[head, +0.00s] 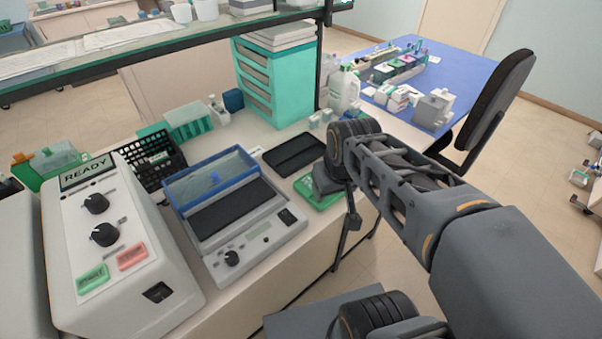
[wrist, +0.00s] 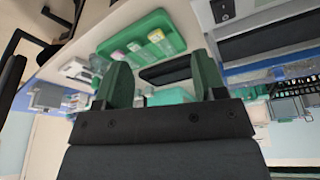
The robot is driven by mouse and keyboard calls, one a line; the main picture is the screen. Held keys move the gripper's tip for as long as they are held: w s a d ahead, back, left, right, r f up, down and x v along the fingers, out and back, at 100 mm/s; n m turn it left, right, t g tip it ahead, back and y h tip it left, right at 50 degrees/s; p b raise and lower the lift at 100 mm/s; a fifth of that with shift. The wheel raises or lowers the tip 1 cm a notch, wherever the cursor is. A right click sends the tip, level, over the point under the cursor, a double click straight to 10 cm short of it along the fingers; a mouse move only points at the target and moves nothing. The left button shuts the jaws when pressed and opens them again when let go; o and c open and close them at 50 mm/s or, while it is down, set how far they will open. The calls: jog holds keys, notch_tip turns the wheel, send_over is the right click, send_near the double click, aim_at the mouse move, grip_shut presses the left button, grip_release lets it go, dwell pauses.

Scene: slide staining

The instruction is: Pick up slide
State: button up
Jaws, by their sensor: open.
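A green tray (wrist: 160,22) holds several flat, slide-like pieces (wrist: 134,47) with pale or coloured ends, in the wrist view. In the head view only part of the tray (head: 305,187) shows at the bench's front edge, and my arm hides the rest. My gripper (wrist: 162,80) is open, with its two dark green fingers apart and nothing seen between them. The tray lies beyond the fingertips in the wrist view. In the head view my gripper (head: 328,182) is beside and partly over the tray; its fingertips are not clear there.
A black tray (head: 295,155) lies behind the green one. A blue-lidded device (head: 275,235) and a white READY machine (head: 105,220) stand to the left. A black basket (head: 150,165), teal drawers (head: 275,85) and a white bottle (head: 345,90) stand behind. A chair (head: 495,100) is at right.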

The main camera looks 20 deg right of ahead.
jog(key=w+d+n+g+b, duration=0.1)
jog(key=w+d+n+g, duration=0.15)
jog(key=w, duration=0.45)
jog(key=w+d+n+g, duration=0.1)
jog(key=w+d, duration=0.3)
jog(key=w, duration=0.3)
jog(key=shift+n, duration=0.35)
jog(key=f, duration=0.5)
jog(key=w+f, duration=0.1)
jog(key=f, duration=0.1)
jog(key=shift+d+f, duration=0.2)
jog(key=shift+d, duration=0.2)
jog(key=shift+a+f, duration=0.1)
jog(key=shift+f, duration=3.3)
jog(key=c, duration=1)
jog(key=shift+r, duration=0.1)
